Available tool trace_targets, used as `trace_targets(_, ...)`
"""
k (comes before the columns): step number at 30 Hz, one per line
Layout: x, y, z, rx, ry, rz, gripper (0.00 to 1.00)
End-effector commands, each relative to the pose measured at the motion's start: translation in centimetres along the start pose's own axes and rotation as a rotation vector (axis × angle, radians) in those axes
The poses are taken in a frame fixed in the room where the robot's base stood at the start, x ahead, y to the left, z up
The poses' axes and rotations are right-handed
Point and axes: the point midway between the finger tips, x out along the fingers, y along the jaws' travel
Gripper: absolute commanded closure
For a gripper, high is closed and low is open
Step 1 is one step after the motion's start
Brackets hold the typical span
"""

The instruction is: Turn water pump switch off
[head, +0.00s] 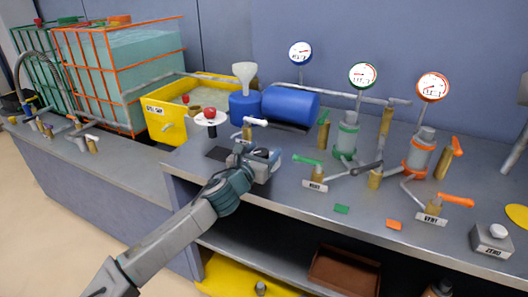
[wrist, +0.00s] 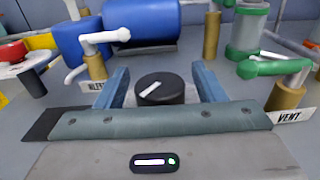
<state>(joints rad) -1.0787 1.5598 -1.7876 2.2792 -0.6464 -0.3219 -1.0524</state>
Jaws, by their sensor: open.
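A round black knob (wrist: 158,88) with a white pointer bar on top stands on the bench in the wrist view. It looks like the pump switch, though I can read no label on it. The pointer slants up to the right. My gripper (head: 264,158) is open, with one blue finger on each side of the knob (wrist: 162,74). Small gaps seem to show between knob and fingers; I cannot tell if either touches. In the head view my gripper hides most of the knob. A dark plate (head: 218,153) lies just left of my gripper.
A white-handled valve (wrist: 98,45) stands close to the left finger. A green-handled vent valve (head: 312,166) is to the right. A blue tank (head: 290,105) lies behind. A red object on a white disc (head: 211,121) stands at the left. The front bench edge near the small green tag (head: 342,209) is clear.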

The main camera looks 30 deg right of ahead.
Motion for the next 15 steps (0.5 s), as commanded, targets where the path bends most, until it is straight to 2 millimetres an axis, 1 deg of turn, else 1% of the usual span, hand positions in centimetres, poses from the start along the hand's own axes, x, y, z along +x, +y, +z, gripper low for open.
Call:
trace_targets(4,0.67,0.00,0.00,0.000,-0.001,0.000,0.37)
trace_targets(12,0.74,0.01,0.02,0.000,0.000,0.000,0.37)
trace_targets(13,0.74,0.01,0.02,0.000,0.000,0.000,0.40)
trace_targets(14,0.74,0.01,0.01,0.000,0.000,0.000,0.48)
trace_targets(15,0.74,0.00,0.01,0.000,0.000,0.000,0.59)
